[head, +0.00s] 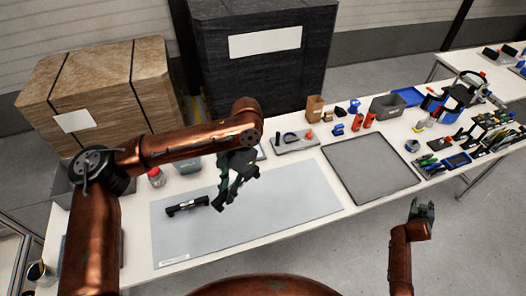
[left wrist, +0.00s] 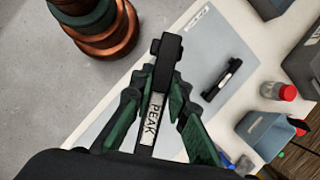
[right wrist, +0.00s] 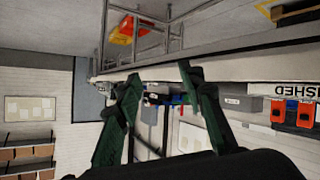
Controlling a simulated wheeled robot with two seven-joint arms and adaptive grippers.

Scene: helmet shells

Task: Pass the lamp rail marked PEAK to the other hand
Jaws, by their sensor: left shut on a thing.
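The lamp rail marked PEAK (left wrist: 161,64) is a dark bar with a white label, seen in the left wrist view. My left gripper (head: 231,187) is shut on it, with a green-black finger on each side. In the head view the gripper is above the grey-blue mat, and the rail is hard to tell from the dark fingers. My right gripper (head: 422,210) is off to the right, in front of the table edge and well apart from the left one. In the right wrist view its fingers (right wrist: 158,85) are spread with nothing between them.
A second dark rail with a pale label (head: 187,206) lies on the mat (head: 290,205). A dark grey tray or mat (head: 370,166) lies to its right. Tools and bins crowd the table's right end. Boxes and small parts line the back. Space between my grippers looks clear.

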